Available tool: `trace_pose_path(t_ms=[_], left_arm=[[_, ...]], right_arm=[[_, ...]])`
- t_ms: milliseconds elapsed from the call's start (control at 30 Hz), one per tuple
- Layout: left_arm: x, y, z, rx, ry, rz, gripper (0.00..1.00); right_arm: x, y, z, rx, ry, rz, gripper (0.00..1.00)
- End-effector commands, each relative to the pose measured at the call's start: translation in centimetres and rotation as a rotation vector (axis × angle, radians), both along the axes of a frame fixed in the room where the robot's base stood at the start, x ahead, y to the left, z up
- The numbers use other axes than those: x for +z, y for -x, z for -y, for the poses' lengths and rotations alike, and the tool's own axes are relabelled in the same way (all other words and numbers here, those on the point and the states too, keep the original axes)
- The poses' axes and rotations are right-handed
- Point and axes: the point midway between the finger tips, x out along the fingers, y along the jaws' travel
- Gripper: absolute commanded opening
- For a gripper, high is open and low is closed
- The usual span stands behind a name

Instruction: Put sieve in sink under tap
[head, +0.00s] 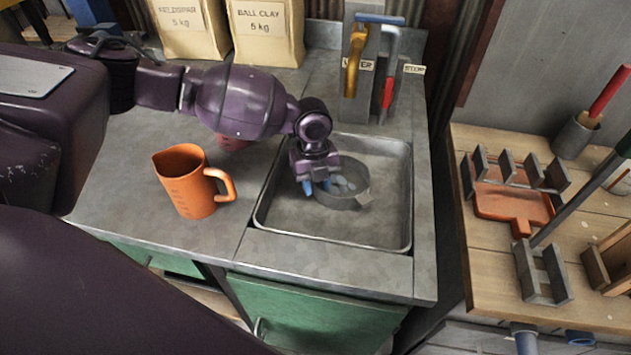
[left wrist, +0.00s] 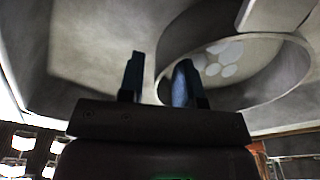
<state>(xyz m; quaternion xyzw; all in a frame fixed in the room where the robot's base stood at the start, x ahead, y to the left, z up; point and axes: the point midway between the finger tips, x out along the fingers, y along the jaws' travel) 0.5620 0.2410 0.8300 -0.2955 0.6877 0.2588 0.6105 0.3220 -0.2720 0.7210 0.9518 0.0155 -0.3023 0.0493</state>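The sieve (head: 349,199), a round grey pan with several pale round spots inside and a light tab on its rim, is within the steel sink (head: 388,225), towards its left-middle. My left gripper (head: 318,187) is at the sieve's left rim, blue fingers pointing down. In the left wrist view the fingers (left wrist: 158,82) are apart, one outside and one over the sieve's wall (left wrist: 250,98); I cannot tell whether they touch it. My right gripper is not in view.
An orange jug (head: 188,182) stands on the counter left of the sink. Clay bags (head: 266,32) stand at the back. A wooden bench (head: 480,262) on the right holds racks and an orange tray. The sink's right side is clear.

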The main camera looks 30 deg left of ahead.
Motion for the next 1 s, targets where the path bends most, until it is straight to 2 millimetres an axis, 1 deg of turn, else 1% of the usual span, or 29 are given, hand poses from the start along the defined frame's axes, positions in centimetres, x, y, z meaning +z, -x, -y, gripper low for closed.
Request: trace_pose_path(t_ms=[167, 267, 367, 500, 700, 833, 1000], left_arm=[[0.5, 0.0, 0.0, 0.0, -0.001, 0.002, 0.32], [1.5, -0.2, -0.1, 0.0, -0.001, 0.004, 0.32], [3.1, -0.3, -0.2, 0.0, 0.0, 0.004, 0.32], [5.9, -0.5, -0.5, 0.001, 0.0, 0.006, 0.32], [9.5, -0.8, -0.9, -0.001, 0.0, 0.004, 0.32], [11.1, -0.9, -1.0, 0.0, 0.0, 0.003, 0.32], [12.1, -1.0, -1.1, -0.001, 0.0, 0.001, 0.32]], right_arm=[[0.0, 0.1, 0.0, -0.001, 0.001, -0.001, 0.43], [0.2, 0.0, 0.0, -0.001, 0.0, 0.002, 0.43], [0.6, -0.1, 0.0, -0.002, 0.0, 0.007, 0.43], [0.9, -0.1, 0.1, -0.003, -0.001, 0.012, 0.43], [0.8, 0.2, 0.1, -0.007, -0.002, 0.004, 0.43], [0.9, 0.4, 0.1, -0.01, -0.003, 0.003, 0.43], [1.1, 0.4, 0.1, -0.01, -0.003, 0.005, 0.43]])
